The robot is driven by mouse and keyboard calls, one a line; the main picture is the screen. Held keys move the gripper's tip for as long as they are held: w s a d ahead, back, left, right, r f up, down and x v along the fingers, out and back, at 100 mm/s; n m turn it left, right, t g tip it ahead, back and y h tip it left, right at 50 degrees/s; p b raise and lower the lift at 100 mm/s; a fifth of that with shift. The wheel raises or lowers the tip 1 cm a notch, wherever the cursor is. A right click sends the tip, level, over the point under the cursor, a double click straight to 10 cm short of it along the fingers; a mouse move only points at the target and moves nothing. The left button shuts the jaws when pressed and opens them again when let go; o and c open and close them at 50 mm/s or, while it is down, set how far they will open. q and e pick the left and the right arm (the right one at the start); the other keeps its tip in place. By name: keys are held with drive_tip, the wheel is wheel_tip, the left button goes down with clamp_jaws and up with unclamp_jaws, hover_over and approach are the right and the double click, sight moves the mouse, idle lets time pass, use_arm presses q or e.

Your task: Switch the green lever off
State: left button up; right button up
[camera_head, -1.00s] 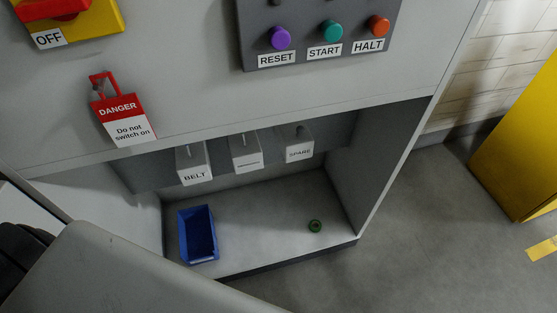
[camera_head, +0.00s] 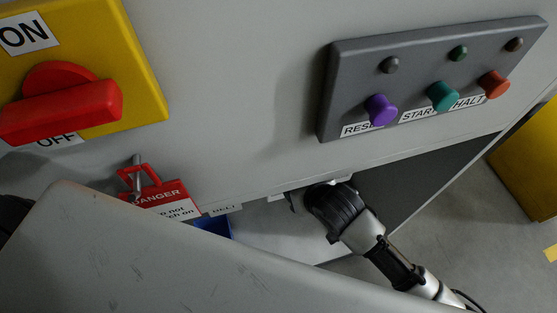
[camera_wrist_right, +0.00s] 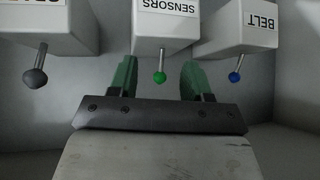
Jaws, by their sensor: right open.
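The green-tipped lever (camera_wrist_right: 160,77) sticks out of the white box marked SENSORS (camera_wrist_right: 165,22), whose label is upside down in the right wrist view. My right gripper (camera_wrist_right: 158,66) is open, with one green finger on each side of this lever in the picture. I see no contact, and I cannot tell how deep the lever sits between the fingers. In the head view my right wrist (camera_head: 336,208) reaches under the cabinet panel, and its fingertips are hidden. The lever is hidden there. My left gripper is not in view.
Beside it are a blue-tipped lever (camera_wrist_right: 235,76) on the BELT box (camera_wrist_right: 240,25) and a grey-tipped lever (camera_wrist_right: 36,77). Above are a red rotary switch (camera_head: 62,105), a DANGER tag (camera_head: 160,194) and a button panel (camera_head: 340,90).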

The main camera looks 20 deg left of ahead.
drive_tip(key=w+a, duration=0.2)
drive_tip(key=a, duration=0.1)
drive_tip(key=w+a, duration=0.2)
drive_tip(key=w, duration=0.1)
drive_tip(key=shift+a, duration=0.4)
drive_tip(key=shift+x, duration=1.05)
drive_tip(key=shift+a+f, duration=0.1)
drive_tip(key=shift+f, duration=0.25)
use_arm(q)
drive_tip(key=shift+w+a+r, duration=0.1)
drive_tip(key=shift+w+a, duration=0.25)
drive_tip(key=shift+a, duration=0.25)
use_arm(e)
drive_tip(key=c, duration=0.9)
